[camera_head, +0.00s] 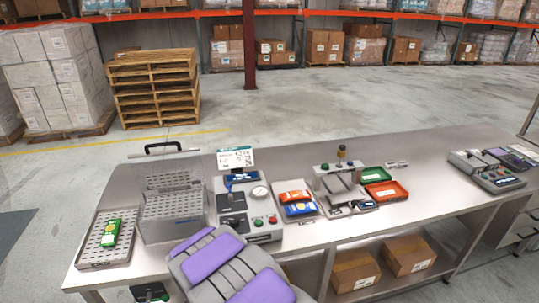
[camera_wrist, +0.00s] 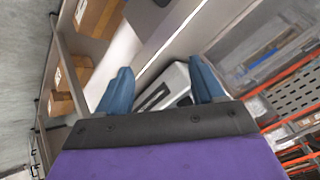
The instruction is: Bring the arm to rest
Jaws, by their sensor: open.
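My gripper shows in the wrist view (camera_wrist: 160,88), with its two blue fingers apart and nothing between them. Behind the gap are the bench edge and part of a grey device (camera_wrist: 172,88); the gripper looks apart from them, though the distance is hard to tell. In the head view my grey and purple arm (camera_head: 225,262) reaches in from the bottom, in front of the bench's near edge. The gripper itself cannot be made out in that view.
A long metal bench (camera_head: 420,207) carries a perforated tray (camera_head: 93,240) with a green item, a clear-lidded box (camera_head: 172,215), a weigher (camera_head: 250,215), a green bin (camera_head: 377,174), a red bin (camera_head: 386,191) and devices at right. Cartons (camera_head: 355,270) sit on its lower shelf. Pallets (camera_head: 155,90) stand behind.

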